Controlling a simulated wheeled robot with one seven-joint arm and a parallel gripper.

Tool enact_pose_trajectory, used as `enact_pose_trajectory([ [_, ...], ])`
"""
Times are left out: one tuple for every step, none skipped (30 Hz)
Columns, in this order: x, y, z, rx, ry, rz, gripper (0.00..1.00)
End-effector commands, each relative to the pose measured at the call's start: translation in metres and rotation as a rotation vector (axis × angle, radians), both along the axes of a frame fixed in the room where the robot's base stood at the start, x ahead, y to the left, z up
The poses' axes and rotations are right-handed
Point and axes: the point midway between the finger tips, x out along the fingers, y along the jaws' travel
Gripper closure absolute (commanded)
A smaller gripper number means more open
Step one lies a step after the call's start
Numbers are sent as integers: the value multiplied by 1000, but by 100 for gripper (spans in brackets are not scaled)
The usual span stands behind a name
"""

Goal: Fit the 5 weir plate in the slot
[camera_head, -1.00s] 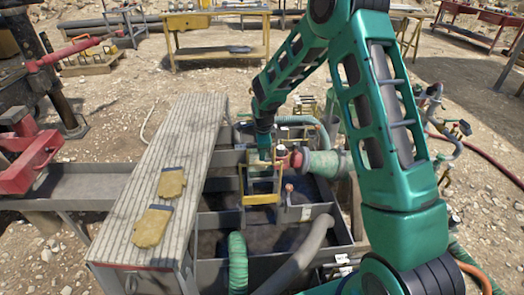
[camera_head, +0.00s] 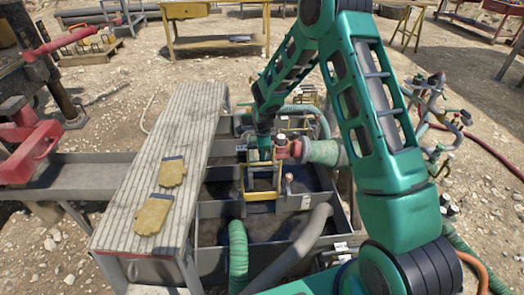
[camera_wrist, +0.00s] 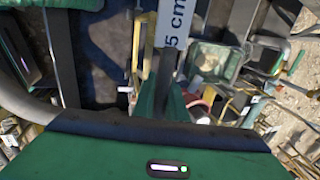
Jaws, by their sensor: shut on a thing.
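My gripper (camera_head: 264,150) hangs over the middle of the tank, at the top of a yellow frame (camera_head: 263,195). In the head view the arm and frame hide most of the plate. I cannot tell whether its lower edge is inside the slot. The yellow frame's upright also shows beside the label in the wrist view (camera_wrist: 134,55).
A ribbed bench top (camera_head: 165,165) with two tan gloves (camera_head: 155,213) lies left of the tank (camera_head: 212,209). A green hose (camera_head: 238,258) and a grey hose (camera_head: 295,255) enter the front compartments. A red-ended pipe fitting (camera_head: 318,151) stands close right of the gripper.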

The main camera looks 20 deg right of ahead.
Motion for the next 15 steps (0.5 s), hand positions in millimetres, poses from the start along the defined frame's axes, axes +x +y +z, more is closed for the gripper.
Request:
enact_pose_trajectory([
  [0, 0, -4, 0, 0, 0, 100],
  [0, 0, -5, 0, 0, 0, 100],
  [0, 0, -8, 0, 0, 0, 100],
  [0, 0, -10, 0, 0, 0, 100],
  [0, 0, -11, 0, 0, 0, 100],
  [0, 0, -14, 0, 0, 0, 100],
  [0, 0, -15, 0, 0, 0, 100],
  [0, 0, -17, 0, 0, 0, 100],
  [0, 0, -19, 0, 1, 0, 100],
  [0, 0, -21, 0, 1, 0, 100],
  [0, 0, -22, 0, 0, 0, 100],
  [0, 0, -24, 0, 0, 0, 100],
  [0, 0, -24, 0, -1, 0, 100],
  [0, 0, -25, 0, -1, 0, 100],
  [0, 0, -25, 0, -1, 0, 100],
])
